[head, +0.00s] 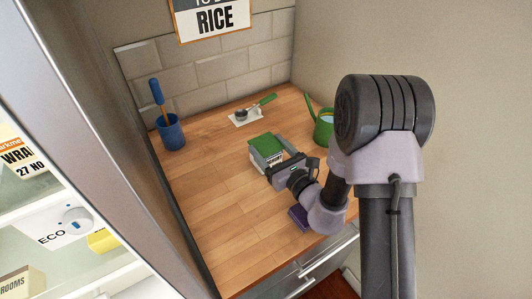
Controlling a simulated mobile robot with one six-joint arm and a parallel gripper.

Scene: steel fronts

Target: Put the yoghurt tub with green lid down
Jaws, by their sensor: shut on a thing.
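The yoghurt tub (264,159) has a green lid (266,144) and pale sides with print. It is upright at the middle of the wooden counter (215,215). My gripper (275,170) is at the tub's near right side and shut on it. My gripper and wrist hide part of the tub's near side. I cannot tell whether the tub's base touches the counter.
A blue cup with a blue-handled tool (171,132) stands at the back left. A green-handled scoop (256,107) lies on a white rest behind the tub. A green watering can (323,128) and a purple item (298,216) are to the right. The counter's left front is clear.

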